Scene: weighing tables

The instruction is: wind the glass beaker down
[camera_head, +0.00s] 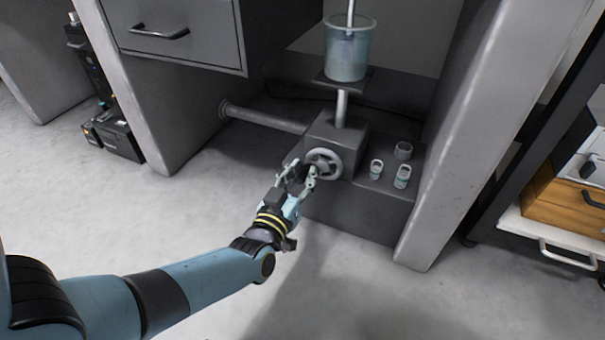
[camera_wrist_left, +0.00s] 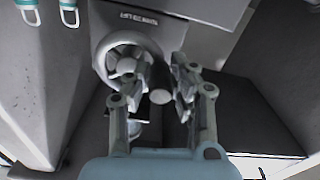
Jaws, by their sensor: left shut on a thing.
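The glass beaker (camera_head: 346,55) is upright and holds pale blue liquid. It stands on a small dark platform (camera_head: 341,84) on top of a metal post (camera_head: 341,108). A rod (camera_head: 350,14) rises from the beaker. The post comes out of a grey lift box (camera_head: 338,131) with a handwheel (camera_head: 323,157) on its front. The wheel also shows in the wrist view (camera_wrist_left: 113,49). My left gripper (camera_head: 302,181) is at the lower left of the wheel. In the wrist view its fingers are around the wheel's round handle (camera_wrist_left: 161,97), shut on it. My right gripper is not in view.
Small glass jars (camera_head: 402,177) stand on the grey ledge right of the box. A thick pipe (camera_head: 262,118) runs left from the box. Grey table legs (camera_head: 470,160) flank the space, with a drawer (camera_head: 175,33) at upper left. The floor (camera_head: 140,225) in front is clear.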

